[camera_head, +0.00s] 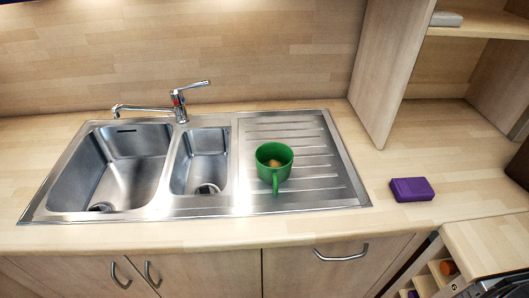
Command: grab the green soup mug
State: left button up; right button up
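The green soup mug (269,158) stands upright on the ribbed drainboard (320,185), right of the small sink basin. Its handle points toward the front edge of the counter. Something yellowish-brown shows inside it. Neither of my grippers is in the head view.
The steel sink has a large basin (118,165) and a small basin (203,160), with a tap (180,105) behind. A purple box (411,189) lies on the counter to the right. An upright wooden panel (388,75) and shelves stand at the back right. Counter around the purple box is clear.

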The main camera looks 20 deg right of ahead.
aim_at(280, 151)
jog(key=z, duration=0.55)
jog(key=k+j+z, duration=0.1)
jog(key=z, duration=0.3)
jog(key=k+j+z, duration=0.1)
jog(key=z, duration=0.3)
jog(key=k+j+z, duration=0.1)
jog(key=z, duration=0.3)
jog(key=k+z, duration=0.1)
jog(key=z, duration=0.25)
